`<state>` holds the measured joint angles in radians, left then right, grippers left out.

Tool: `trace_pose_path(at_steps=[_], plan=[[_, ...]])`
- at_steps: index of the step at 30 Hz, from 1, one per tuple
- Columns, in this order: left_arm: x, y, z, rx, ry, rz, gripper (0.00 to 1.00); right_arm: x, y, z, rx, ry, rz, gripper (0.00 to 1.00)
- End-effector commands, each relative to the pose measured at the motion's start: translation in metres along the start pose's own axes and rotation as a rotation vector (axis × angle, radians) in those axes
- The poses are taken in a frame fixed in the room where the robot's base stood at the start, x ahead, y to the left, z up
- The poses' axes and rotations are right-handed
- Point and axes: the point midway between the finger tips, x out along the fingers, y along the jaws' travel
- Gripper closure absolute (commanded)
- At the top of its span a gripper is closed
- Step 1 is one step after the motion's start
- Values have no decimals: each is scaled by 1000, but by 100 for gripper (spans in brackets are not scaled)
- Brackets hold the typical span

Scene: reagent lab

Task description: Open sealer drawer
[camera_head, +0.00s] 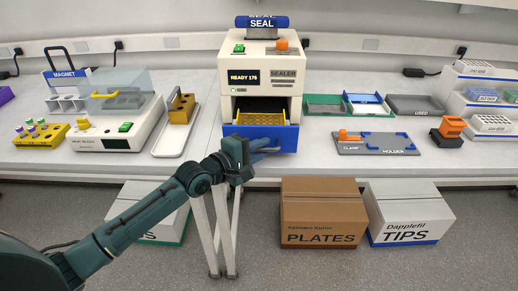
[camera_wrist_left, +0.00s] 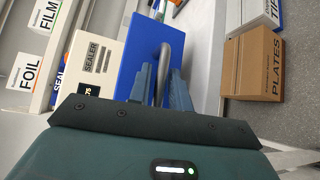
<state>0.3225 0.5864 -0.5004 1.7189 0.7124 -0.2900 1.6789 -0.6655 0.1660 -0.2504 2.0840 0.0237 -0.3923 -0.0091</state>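The sealer (camera_head: 262,75) is a white box with a blue SEAL top and a lit READY display. Its drawer has a blue front (camera_head: 285,138) and stands partly out, showing a yellow tray (camera_head: 260,119) inside. My left gripper (camera_head: 262,146) is at the drawer front, covering part of it in the head view. In the left wrist view, the grey drawer handle (camera_wrist_left: 163,65) runs between the two fingers of my left gripper (camera_wrist_left: 161,88), which are closed around it. The blue drawer front (camera_wrist_left: 137,55) lies just beyond. My right gripper is not in view.
A clamp and holder plate (camera_head: 376,144) lies right of the drawer. A PLATES box (camera_head: 322,212) and a TIPS box (camera_head: 408,212) are on the floor below.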

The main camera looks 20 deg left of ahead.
Motion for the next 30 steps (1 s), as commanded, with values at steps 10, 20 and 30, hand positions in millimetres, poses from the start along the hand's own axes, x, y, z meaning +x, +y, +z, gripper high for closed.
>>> trace_pose_path(at_steps=[10, 20, 30], plan=[[-41, -3, 0, 0, 1, -4, 80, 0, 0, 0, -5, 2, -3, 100], [-109, -2, 0, 2, 0, -5, 80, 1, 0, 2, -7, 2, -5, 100], [-132, 0, 0, 0, 0, -1, 80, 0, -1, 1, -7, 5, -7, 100]])
